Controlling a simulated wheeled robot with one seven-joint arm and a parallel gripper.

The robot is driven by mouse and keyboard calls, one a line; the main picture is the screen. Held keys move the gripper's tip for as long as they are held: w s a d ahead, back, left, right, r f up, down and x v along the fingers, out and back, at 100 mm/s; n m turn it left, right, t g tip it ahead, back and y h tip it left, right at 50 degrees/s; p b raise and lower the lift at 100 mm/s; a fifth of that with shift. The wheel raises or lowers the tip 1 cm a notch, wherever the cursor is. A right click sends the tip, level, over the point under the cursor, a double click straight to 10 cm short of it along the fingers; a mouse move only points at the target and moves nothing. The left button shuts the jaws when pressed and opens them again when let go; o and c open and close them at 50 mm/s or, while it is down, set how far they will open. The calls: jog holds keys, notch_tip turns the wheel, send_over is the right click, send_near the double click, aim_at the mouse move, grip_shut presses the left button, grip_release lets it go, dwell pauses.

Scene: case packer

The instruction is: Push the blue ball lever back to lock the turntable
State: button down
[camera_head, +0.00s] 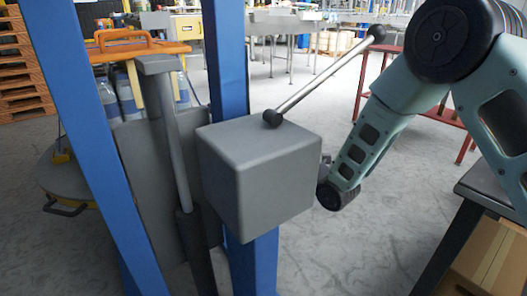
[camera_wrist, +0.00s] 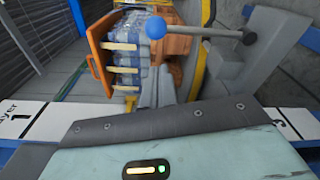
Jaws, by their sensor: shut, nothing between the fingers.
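The blue ball lever shows in the wrist view: its blue ball (camera_wrist: 156,27) is on the left end of a short grey rod (camera_wrist: 205,33). The rod runs right to a dark hub on a grey bracket (camera_wrist: 257,48). My gripper (camera_wrist: 168,75) is shut and empty, its grey fingers below the ball in the picture and apparently apart from it. In the head view the grey box hides most of my gripper, and I cannot make out the blue ball.
A grey box (camera_head: 260,175) on a blue post stands before my wrist. A black-knobbed lever (camera_head: 322,76) rises from it. An orange holder (camera_wrist: 100,60) with bottles is left of my fingers. A dark table (camera_head: 495,185) stands right; open floor lies between.

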jog(key=b+x, duration=0.1)
jog(key=x, duration=0.8)
jog(key=shift+d, duration=0.1)
jog(key=w+d+m+b, duration=0.2)
jog(key=w+d+m, duration=0.1)
jog(key=d, duration=0.2)
jog(key=shift+w+d, duration=0.25)
jog(key=shift+w, duration=0.05)
jog(key=shift+d+f, duration=0.1)
jog(key=shift+d, duration=0.05)
